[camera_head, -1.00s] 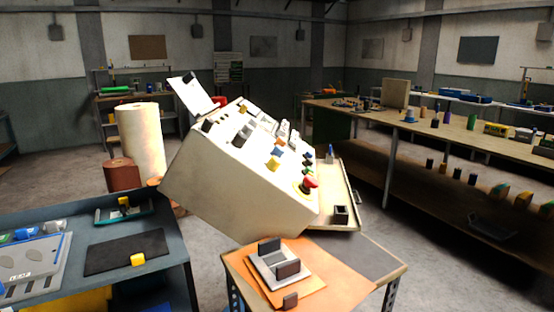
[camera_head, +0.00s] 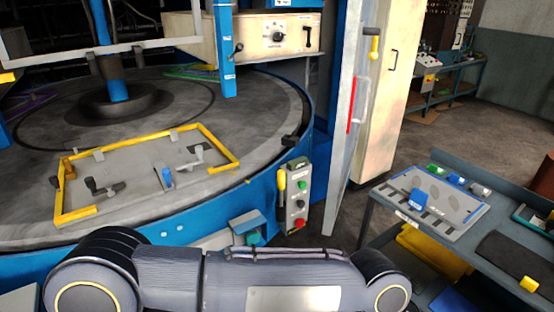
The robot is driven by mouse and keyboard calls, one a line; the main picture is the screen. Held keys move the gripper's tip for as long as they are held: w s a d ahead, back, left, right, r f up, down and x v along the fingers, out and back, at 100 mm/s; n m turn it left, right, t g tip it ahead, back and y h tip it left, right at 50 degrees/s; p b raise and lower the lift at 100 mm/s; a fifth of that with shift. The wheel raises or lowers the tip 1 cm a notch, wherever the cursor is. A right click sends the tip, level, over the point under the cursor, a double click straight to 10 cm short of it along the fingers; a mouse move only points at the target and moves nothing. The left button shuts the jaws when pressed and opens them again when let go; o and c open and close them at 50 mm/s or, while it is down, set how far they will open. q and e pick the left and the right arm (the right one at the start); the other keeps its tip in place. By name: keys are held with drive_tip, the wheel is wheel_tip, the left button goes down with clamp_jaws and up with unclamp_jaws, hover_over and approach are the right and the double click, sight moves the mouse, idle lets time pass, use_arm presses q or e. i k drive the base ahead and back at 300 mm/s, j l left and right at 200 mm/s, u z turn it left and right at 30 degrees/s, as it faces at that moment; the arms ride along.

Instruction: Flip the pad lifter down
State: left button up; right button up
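No part in view can be told for certain as the pad lifter, as labels are too small to read. A grey control box (camera_head: 297,208) on the blue machine carries a yellow-handled lever (camera_head: 281,181), standing upright, and green, dark and red buttons. A cream panel (camera_head: 291,37) at the top has a round selector knob (camera_head: 279,36). A small black lever (camera_head: 238,49) is beside it on the blue post. Neither gripper shows; only a dark grey link of one of my arms crosses the bottom edge, in front of the machine.
A round grey turntable (camera_head: 235,120) bears a plate with a yellow edge frame (camera_head: 217,146) and small clamps. A tall open door (camera_head: 347,130) stands right of the machine. A blue-grey bench (camera_head: 470,225) with a slotted board (camera_head: 455,218) is at right. Floor shows between them.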

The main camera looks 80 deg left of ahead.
sight(164, 173)
drive_tip(key=u, duration=3.6)
